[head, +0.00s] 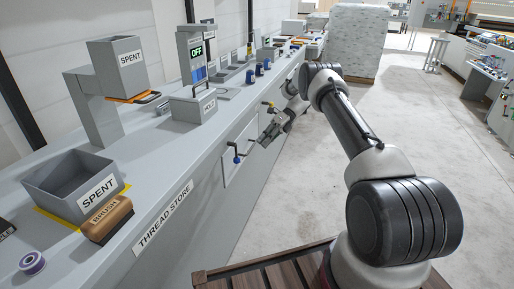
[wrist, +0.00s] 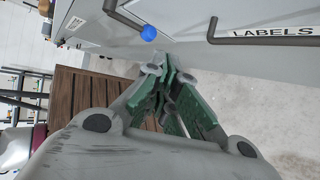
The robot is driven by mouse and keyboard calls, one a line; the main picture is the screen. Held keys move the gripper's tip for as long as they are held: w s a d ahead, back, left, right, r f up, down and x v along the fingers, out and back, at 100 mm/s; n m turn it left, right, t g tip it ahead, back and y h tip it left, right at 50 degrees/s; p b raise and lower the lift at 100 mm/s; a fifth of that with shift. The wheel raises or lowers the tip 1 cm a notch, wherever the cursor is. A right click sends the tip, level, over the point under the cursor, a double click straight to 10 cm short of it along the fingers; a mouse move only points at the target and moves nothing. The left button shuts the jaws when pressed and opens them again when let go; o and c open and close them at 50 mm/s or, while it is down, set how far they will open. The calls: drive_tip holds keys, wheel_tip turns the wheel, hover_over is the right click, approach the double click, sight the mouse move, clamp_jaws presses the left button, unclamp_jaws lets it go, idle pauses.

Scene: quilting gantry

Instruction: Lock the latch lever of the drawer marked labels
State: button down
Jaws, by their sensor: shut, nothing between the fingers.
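The drawer marked LABELS (wrist: 275,32) shows its label and part of its grey front at the top right of the wrist view. A dark bent latch lever with a blue knob (wrist: 148,32) shows just beyond my fingertips; the same blue-knobbed lever appears to be the one on the counter front in the head view (head: 237,158). A dark bar handle (wrist: 214,24) is beside the label. My gripper (wrist: 170,75) is shut and empty, apart from the lever and close to the drawer front; it also shows in the head view (head: 266,138). The drawer's label cannot be read there.
Another lever (head: 268,104) stands out farther along the counter front.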

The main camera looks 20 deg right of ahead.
drive_tip(key=shift+f+v, duration=0.15)
drive_tip(key=shift+v, duration=0.8)
drive_tip(key=shift+f+v, duration=0.15)
drive_tip(key=shift+v, duration=0.8)
drive_tip(key=shift+w+d, duration=0.15)
